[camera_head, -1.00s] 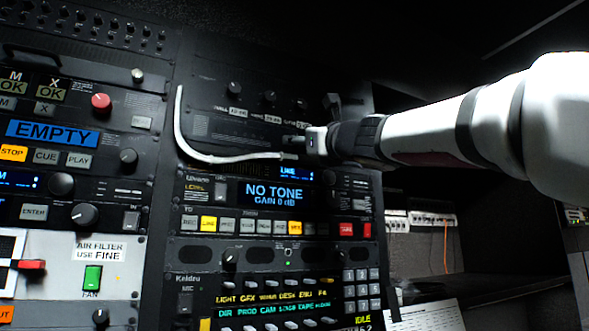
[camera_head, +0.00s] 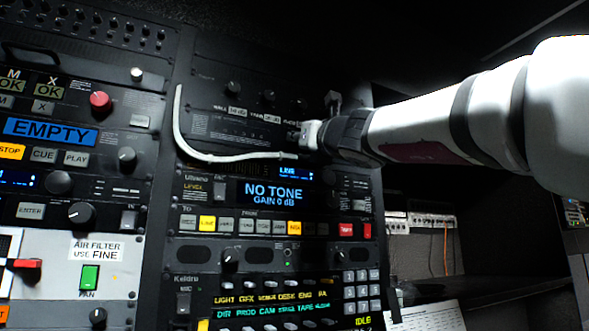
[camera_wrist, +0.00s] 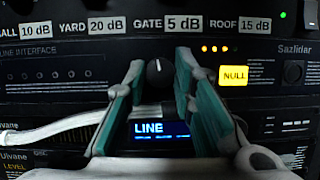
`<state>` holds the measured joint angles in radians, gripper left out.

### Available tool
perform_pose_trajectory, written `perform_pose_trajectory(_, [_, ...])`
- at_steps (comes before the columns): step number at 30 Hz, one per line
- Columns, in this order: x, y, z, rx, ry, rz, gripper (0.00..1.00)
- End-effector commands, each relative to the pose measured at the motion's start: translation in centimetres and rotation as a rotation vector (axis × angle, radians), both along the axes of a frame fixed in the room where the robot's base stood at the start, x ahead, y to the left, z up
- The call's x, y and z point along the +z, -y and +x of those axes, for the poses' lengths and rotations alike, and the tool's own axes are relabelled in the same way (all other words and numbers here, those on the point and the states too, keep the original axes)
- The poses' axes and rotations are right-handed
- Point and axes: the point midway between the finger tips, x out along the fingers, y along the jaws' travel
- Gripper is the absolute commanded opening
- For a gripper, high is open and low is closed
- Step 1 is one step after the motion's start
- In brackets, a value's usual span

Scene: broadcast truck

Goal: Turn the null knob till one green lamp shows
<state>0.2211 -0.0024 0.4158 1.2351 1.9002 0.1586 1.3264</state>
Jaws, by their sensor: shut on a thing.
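In the wrist view the null knob (camera_wrist: 157,73), black with a white pointer line pointing about straight up, sits on the line interface panel between the two teal fingers of my gripper (camera_wrist: 159,66). My gripper is shut on it. Right of the fingers is a lit yellow NULL plate (camera_wrist: 233,75). In the head view my gripper (camera_head: 298,136) reaches the rack from the right and hides the knob and lamps.
A white cable (camera_head: 215,157) runs just below my gripper, above the NO TONE screen (camera_head: 272,193). A blue LINE display (camera_wrist: 160,128) sits under the fingers. Another black knob (camera_wrist: 292,73) stands to the right. A separate green light (camera_wrist: 283,15) shows at top right.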

Motion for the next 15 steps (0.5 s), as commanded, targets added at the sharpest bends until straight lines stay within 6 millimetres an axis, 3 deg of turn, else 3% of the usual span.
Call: perform_pose_trajectory(15, [0.10,-0.12,-0.08,0.000,-0.090,0.215,0.00])
